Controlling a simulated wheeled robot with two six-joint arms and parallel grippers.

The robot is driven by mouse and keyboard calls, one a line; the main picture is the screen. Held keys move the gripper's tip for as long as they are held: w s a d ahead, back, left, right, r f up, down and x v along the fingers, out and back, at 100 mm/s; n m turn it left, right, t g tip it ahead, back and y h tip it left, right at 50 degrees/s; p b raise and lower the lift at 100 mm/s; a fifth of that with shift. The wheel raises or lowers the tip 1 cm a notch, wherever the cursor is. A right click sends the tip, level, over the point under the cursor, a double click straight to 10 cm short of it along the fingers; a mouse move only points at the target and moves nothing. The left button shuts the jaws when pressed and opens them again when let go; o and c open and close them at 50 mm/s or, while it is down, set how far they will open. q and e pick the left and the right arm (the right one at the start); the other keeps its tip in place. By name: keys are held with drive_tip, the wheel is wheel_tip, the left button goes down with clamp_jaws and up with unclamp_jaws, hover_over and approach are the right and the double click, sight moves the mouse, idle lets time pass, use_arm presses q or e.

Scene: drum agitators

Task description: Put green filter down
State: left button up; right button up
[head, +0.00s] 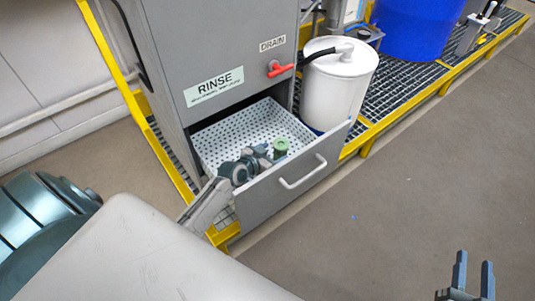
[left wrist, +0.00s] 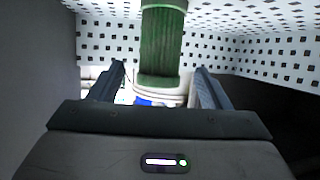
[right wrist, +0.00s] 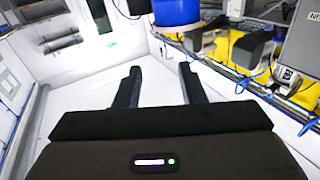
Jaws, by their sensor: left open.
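The green filter (head: 280,147) is in the perforated white basket of the open drawer (head: 245,128), near its front wall. My left gripper (head: 266,156) reaches down into the drawer beside the filter. My right gripper (head: 473,276) is open and empty, away from the drawer over the floor at the lower right.
The drawer front (head: 290,182) with its handle stands close to my left gripper. The grey RINSE cabinet (head: 225,60) rises behind it, with a red drain valve (head: 280,69). A white canister (head: 338,85) stands to the right. The floor (head: 420,170) at right is clear.

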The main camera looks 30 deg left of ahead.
use_arm(q)
drive_tip(key=shift+v, duration=1.65)
use_arm(e)
drive_tip(key=shift+s+a+f+g, duration=0.1)
drive_tip(key=shift+s+f+g, duration=0.25)
drive_tip(key=shift+f, duration=0.35)
drive_tip(key=shift+s+f+g, duration=0.1)
drive_tip(key=shift+f+g, duration=0.35)
drive_tip(key=shift+f, duration=0.25)
drive_tip(key=shift+s+a+f+g, duration=0.1)
drive_tip(key=shift+s+f+g, duration=0.25)
drive_tip(key=shift+f, duration=0.35)
drive_tip(key=shift+w, duration=0.1)
